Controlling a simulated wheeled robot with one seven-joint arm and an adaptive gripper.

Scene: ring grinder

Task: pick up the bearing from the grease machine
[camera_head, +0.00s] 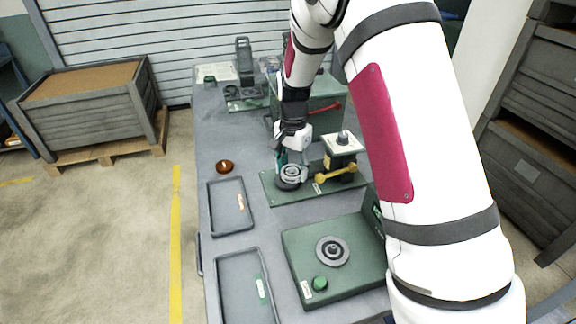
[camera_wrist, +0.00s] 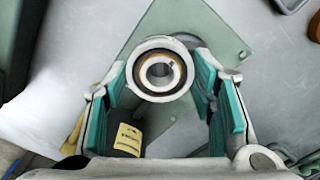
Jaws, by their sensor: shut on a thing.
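The bearing (camera_head: 292,171) is a round metal ring at the left end of the grease machine (camera_head: 300,192), which has a green base plate, a white-topped block and a yellow lever. In the wrist view the bearing (camera_wrist: 160,72) shows face-on, with a dark round hole in its middle. My gripper (camera_head: 291,163) is over the left end of the machine. In the wrist view its teal-padded fingers (camera_wrist: 163,82) stand on either side of the bearing, shut on it. I cannot tell whether the bearing is clear of its seat.
Two grey trays (camera_head: 211,207) lie at the table's left side, near an amber dish (camera_head: 224,166). A green machine (camera_head: 297,246) with a round centre and a green button stands in front. A green box (camera_head: 322,104) with a red handle is behind. My arm covers the right side.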

